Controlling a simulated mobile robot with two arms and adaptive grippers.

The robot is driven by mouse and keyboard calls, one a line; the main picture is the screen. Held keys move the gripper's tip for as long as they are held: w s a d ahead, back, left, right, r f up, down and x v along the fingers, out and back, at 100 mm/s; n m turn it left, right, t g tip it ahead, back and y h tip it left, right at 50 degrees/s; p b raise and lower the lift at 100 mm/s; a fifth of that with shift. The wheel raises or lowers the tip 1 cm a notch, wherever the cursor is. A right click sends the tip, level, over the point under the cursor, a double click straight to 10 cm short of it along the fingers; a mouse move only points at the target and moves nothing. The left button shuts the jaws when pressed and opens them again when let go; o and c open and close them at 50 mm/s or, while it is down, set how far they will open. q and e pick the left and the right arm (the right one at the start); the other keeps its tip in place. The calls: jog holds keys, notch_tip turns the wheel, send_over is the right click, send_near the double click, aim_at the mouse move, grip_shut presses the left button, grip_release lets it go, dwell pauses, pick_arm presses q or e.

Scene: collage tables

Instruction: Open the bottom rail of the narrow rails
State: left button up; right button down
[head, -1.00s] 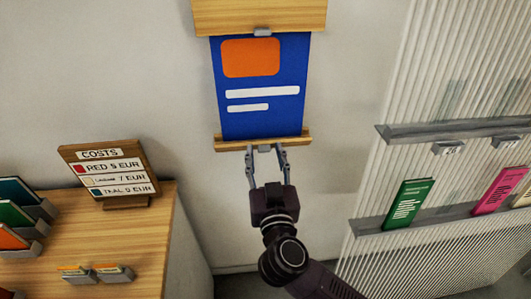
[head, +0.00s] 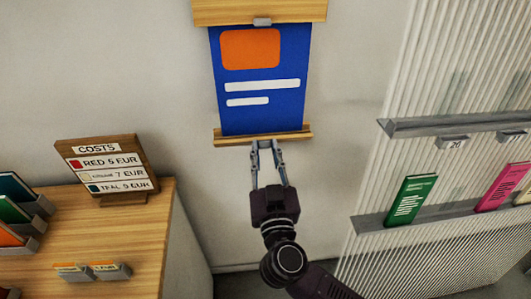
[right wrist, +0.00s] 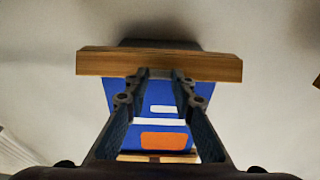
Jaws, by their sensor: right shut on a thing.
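A blue poster (head: 262,112) with an orange block and white bars hangs on the wall between two wooden rails. The top rail (head: 225,12) has a small grey clip at its middle. The bottom rail (head: 295,135) runs along the poster's lower edge; it also shows in the right wrist view (right wrist: 215,67). My right gripper (head: 266,146) is shut at the middle of the bottom rail, on its small grey tab, which the fingertips mostly hide. The right wrist view shows the fingertips (right wrist: 160,74) close together at the rail. My left gripper is out of view.
A wooden table (head: 130,240) at left holds a costs sign (head: 108,170), card holders (head: 92,271) and books in racks. At right, a ribbed panel carries grey shelves (head: 450,126) with a green book (head: 410,200) and a pink one (head: 503,187). The wall around the poster is clear.

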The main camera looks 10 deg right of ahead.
aim_at(264, 143)
jog(key=shift+s+f+t+b, duration=0.1)
jog(key=shift+f+t+b, duration=0.65)
jog(key=shift+b, duration=1.25)
jog(key=shift+w+f+t+b, duration=0.1)
jog(key=shift+f+t+b, duration=0.2)
jog(key=shift+t+b, duration=1.3)
jog(key=shift+s+f+t+b, duration=0.1)
jog(key=shift+f+t+b, duration=0.45)
jog(key=shift+b, duration=1.85)
jog(key=c, duration=1.6)
grip_release()
jog(key=shift+r, duration=0.1)
jog(key=shift+s, duration=0.1)
jog(key=v, duration=1.2)
jog(key=shift+c, duration=0.6)
